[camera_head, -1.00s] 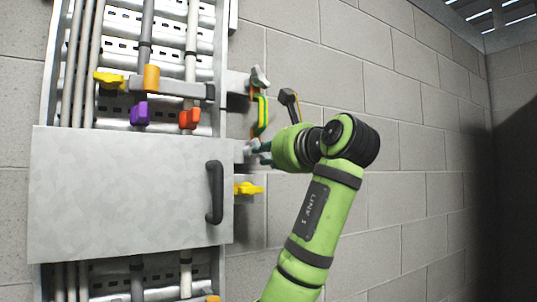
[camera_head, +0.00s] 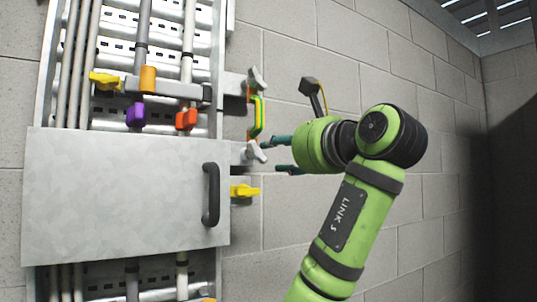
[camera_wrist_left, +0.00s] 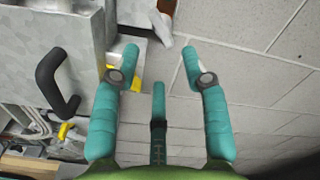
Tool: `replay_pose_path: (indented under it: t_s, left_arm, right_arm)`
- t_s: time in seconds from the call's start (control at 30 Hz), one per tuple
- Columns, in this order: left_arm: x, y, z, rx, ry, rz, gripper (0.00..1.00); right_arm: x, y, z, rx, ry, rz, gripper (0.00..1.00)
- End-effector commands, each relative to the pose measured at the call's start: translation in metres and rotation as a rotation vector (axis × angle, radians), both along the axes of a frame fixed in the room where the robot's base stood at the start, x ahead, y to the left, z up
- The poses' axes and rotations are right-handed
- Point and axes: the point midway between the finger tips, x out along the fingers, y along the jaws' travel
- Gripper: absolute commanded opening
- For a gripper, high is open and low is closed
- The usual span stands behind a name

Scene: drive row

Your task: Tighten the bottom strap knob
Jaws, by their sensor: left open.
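The bottom strap knob (camera_head: 256,152) is a pale wing-shaped knob on a bracket at the right side of the panel, below the green and yellow strap (camera_head: 257,118). A similar top strap knob (camera_head: 257,78) sits above the strap. My left gripper (camera_head: 273,156) is open and empty, just right of the bottom knob. In the left wrist view the bottom knob (camera_wrist_left: 161,27) lies beyond the spread teal fingertips (camera_wrist_left: 161,55), apart from them. My right gripper is not in view.
A grey metal cover (camera_head: 120,195) with a black handle (camera_head: 211,194) is left of my gripper. A yellow knob (camera_head: 245,191) sticks out just below. Purple (camera_head: 136,115) and orange-red (camera_head: 187,120) knobs sit above the cover. The block wall (camera_head: 440,90) at right is bare.

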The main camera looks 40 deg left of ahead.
Motion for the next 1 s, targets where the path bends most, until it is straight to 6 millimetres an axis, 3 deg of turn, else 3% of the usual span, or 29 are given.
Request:
replay_pose_path:
  t_s: [0.1,0.3,1.0]
  left_arm:
    - [-0.007,-0.023,0.0,0.001,-0.001,-0.003,0.45]
    - [-0.013,-0.043,0.0,0.0,0.0,0.0,0.45]
    - [-0.014,-0.046,0.0,0.0,0.0,0.0,0.45]
  right_arm:
    - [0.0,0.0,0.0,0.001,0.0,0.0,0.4]
    - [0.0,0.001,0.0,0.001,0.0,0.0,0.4]
    - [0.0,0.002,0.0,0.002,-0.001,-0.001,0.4]
